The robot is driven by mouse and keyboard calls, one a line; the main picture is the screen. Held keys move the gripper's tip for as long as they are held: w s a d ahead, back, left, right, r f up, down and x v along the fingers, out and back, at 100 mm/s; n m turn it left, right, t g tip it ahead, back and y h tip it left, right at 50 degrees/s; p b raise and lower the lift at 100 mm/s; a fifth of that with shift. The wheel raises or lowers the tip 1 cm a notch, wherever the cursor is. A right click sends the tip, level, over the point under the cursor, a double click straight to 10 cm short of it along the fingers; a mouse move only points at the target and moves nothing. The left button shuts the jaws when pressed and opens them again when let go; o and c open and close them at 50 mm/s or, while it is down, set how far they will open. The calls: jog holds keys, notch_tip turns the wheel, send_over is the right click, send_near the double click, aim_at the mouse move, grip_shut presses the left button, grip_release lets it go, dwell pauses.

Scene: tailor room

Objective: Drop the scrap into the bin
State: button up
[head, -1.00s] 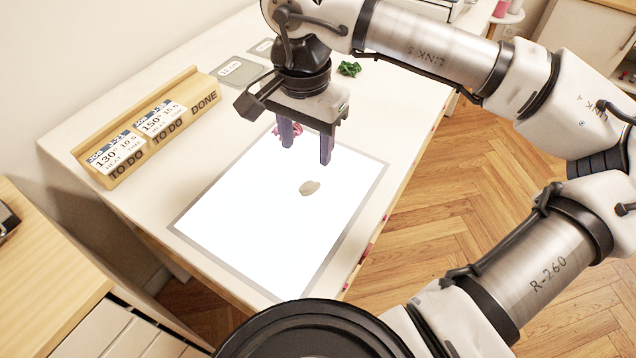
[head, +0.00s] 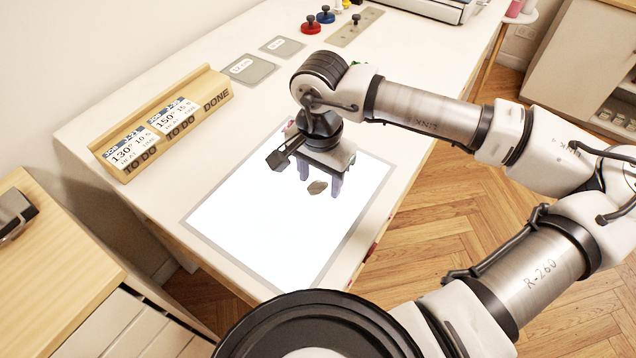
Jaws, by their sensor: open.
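A small grey-brown piece (head: 317,187) lies on the bright white panel (head: 255,225) of the table. A bit of pink-red material (head: 290,124) shows at the panel's far edge, mostly hidden behind my arm. A sliver of something green (head: 355,63) shows behind my arm's wrist. I cannot tell for certain which of these is the scrap. My gripper (head: 320,184) is open, pointing down, with its fingers on either side of the grey-brown piece in the picture. Whether the fingertips touch the panel is unclear. No bin can be made out.
A wooden rack (head: 165,125) with job cards stands along the table's left side. Grey squares (head: 249,69), red (head: 310,27) and blue (head: 325,15) knobbed discs lie farther back. A wooden cabinet (head: 60,250) stands at the left. Open floor (head: 440,200) lies right of the table.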

jog(key=c, duration=1.1)
grip_shut()
